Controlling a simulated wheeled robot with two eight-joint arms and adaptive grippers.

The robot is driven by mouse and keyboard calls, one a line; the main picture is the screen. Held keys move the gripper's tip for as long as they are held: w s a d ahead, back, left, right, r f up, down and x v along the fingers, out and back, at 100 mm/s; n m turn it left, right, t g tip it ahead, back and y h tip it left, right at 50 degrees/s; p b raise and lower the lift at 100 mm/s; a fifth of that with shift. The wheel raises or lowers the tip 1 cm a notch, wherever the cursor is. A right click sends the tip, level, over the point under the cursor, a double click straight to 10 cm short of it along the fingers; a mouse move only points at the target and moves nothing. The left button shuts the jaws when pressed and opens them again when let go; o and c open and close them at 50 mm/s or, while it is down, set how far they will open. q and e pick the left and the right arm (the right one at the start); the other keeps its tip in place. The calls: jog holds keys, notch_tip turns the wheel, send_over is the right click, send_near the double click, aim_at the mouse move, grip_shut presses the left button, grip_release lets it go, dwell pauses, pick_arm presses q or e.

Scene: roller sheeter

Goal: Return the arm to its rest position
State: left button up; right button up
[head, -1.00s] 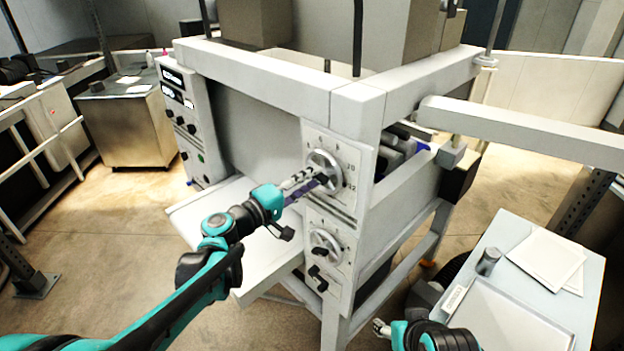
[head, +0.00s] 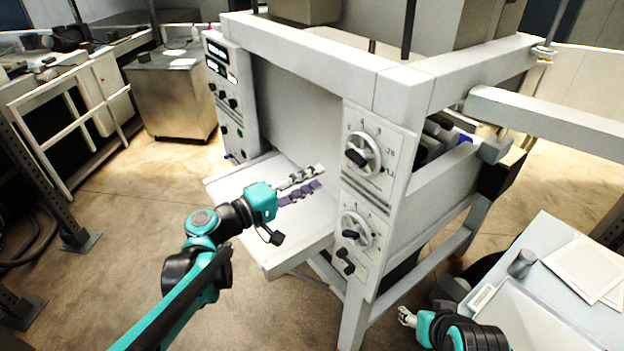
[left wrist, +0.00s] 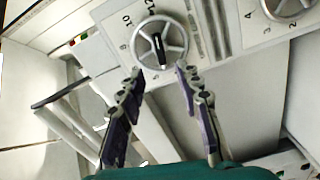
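My left gripper (head: 318,178) is open and empty in front of the roller sheeter (head: 300,45), over its pale feed table (head: 285,245) and left of the dial panel. In the left wrist view its two fingers (left wrist: 160,78) stand apart, with a dial between and beyond them. The upper dial (head: 362,154) is a round handwheel with a dark bar and numbers around it; it also shows in the left wrist view (left wrist: 158,42). The lower dial (head: 356,230) sits below it. My right gripper (head: 406,317) is small at the bottom edge, and its finger opening is unclear.
A grey side table (head: 560,255) with papers (head: 585,268) and a small grey cylinder (head: 521,263) stands at right. A metal cabinet (head: 172,100) and a white railed cart (head: 75,110) stand at back left. The floor left of the sheeter is clear.

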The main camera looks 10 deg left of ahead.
pick_arm(q)
jog(key=shift+f, duration=0.1)
dwell(0.3)
jog(key=s+f+m+g+y+b, duration=0.25)
jog(key=s+f+b, duration=0.35)
jog(key=f, duration=0.5)
jog(key=s+f+m+g+y+b, duration=0.15)
jog(key=s+f+y+b, duration=0.35)
jog(key=f, duration=0.6)
jog(key=s+a+f+m+y+b, duration=0.1)
jog(key=s+a+f+y+b, duration=0.1)
jog(key=s+a+f+b, duration=0.2)
jog(key=s+a+f+m+g+y+b, duration=0.1)
jog(key=s+a+f+y+b, duration=0.2)
jog(key=f, duration=0.6)
jog(key=shift+s+a+f+m+g+b, duration=0.15)
jog(key=shift+s+a+m+g+b, duration=0.2)
jog(key=shift+s+a, duration=0.65)
jog(key=shift+w, duration=0.1)
